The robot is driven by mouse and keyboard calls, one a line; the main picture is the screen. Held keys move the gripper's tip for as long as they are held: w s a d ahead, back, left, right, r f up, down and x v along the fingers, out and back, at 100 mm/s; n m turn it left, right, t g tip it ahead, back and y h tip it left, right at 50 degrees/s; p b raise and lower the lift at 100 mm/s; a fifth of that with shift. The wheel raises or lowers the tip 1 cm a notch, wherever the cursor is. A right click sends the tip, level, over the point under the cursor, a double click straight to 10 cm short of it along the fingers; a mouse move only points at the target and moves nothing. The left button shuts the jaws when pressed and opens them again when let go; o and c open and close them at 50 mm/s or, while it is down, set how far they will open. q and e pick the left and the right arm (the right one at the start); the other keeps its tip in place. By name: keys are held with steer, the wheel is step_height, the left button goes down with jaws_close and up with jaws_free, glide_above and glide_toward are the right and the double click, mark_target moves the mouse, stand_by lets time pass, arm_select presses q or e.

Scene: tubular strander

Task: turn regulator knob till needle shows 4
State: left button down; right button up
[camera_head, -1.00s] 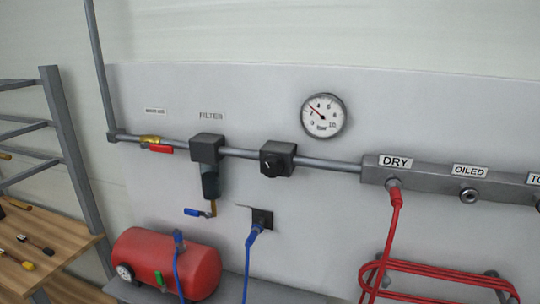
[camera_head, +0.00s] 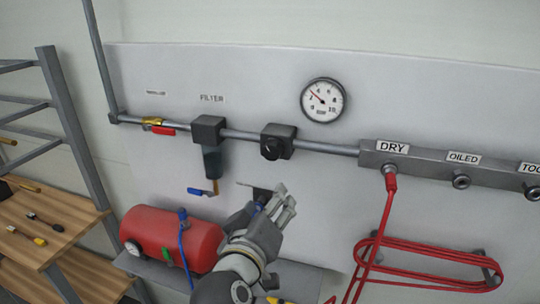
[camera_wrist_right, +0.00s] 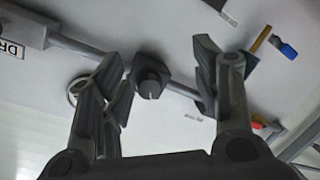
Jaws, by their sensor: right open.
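The regulator is a dark block on the grey pipe with a round black knob (camera_head: 271,149) on its front. In the right wrist view the knob (camera_wrist_right: 150,87) shows a pale mark and lies between my spread fingers, apart from them. The white round gauge (camera_head: 322,100) is above and right of the regulator; its red needle points to the upper left, but the exact value is too small to read. My right gripper (camera_head: 279,198) is open and empty, below the knob, in front of the panel. My left gripper is in neither view.
The filter (camera_head: 208,131) and red-handled valve (camera_head: 161,130) are left of the regulator. A manifold (camera_head: 425,162) with a red hose (camera_head: 389,210) is right. A red tank (camera_head: 172,238) is below left. The panel around the knob is mostly clear.

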steer(key=t, duration=0.2)
glide_toward(272, 154)
steer(key=s, duration=0.1)
steer(key=shift+h, duration=0.4)
steer(key=p+x, duration=0.1)
steer(key=x, duration=0.2)
steer(key=p+x, duration=0.3)
steer(key=x, duration=0.2)
steer(key=shift+w+a, duration=0.25)
steer(key=shift+w, duration=0.15)
steer(key=shift+w+d+f+p, duration=0.15)
steer(key=shift+w+p, duration=0.25)
steer(key=shift+w, duration=0.3)
steer(key=shift+c, duration=0.2)
